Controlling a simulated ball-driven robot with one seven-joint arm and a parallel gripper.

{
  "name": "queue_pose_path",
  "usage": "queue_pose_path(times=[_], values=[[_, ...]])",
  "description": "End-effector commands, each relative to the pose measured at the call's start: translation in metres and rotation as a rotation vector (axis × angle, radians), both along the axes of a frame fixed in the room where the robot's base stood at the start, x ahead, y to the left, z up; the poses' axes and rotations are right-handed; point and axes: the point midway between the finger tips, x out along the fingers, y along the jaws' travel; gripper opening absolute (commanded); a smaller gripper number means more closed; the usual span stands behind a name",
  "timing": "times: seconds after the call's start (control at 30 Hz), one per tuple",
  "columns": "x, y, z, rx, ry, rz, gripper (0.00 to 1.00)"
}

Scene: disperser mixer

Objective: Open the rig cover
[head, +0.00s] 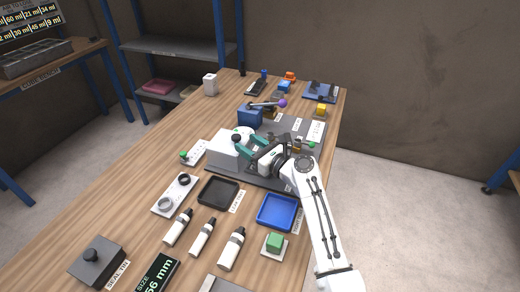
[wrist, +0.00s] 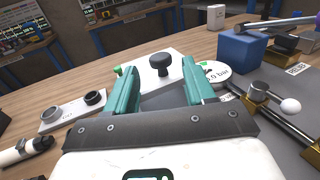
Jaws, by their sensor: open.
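The rig cover appears to be the white box (head: 226,153) with a black knob (head: 236,138) on top, on the dark grey rig plate (head: 286,128). In the wrist view the black knob (wrist: 161,65) stands up from the white top (wrist: 150,75) of the box. My gripper (head: 243,143) has teal fingers, is open, and reaches in from the right, level with the knob. In the wrist view the knob lies between the fingertips in the picture, slightly beyond them; I see no contact. The cover's lower side is partly hidden by my fingers.
A blue block (head: 250,117) with a purple-tipped lever stands behind the cover. A round gauge (wrist: 214,74) is right of my fingers. Black tray (head: 218,192), blue tray (head: 278,212) and several bottles (head: 202,237) lie in front. Left of the cover is a white switch strip (head: 195,153).

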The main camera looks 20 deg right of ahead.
Motion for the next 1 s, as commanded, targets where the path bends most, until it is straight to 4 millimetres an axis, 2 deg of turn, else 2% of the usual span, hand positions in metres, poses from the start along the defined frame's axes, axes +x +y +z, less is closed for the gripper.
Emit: queue_pose_path(times=[0.1,0.3,1.0], values=[[-0.018,-0.011,0.000,0.001,-0.001,-0.001,0.54],[-0.036,-0.023,0.000,0.001,0.001,-0.001,0.54],[-0.040,-0.025,0.000,0.001,-0.001,0.000,0.54]])
